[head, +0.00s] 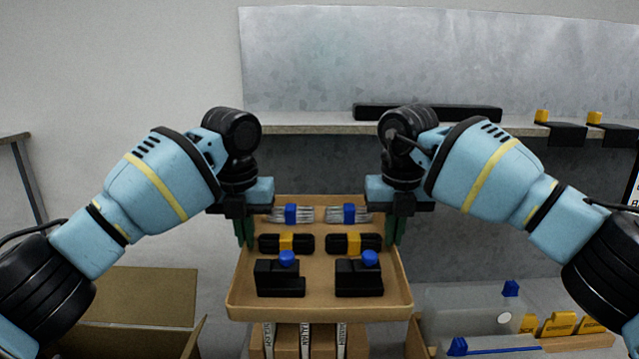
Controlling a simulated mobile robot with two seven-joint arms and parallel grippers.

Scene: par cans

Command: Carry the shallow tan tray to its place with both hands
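The shallow tan tray (320,306) is in the middle of the head view, roughly level, above some brown boxes. It holds two grey pronged pieces with blue blocks (291,214), two black pieces with yellow bands (286,243), and two black blocks with blue knobs (280,279). My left gripper (245,231) has its green fingers at the tray's left rim. My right gripper (392,231) has its fingers at the right rim. Both appear closed on the rim, though the fingertips are partly hidden.
Behind is a shelf (310,129) with a long black bar (428,113) and yellow cubes (542,116). An open cardboard box (145,298) is at lower left. Brown boxes (324,341) are below the tray. A translucent bin (470,306) and yellow pieces (559,324) are at lower right.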

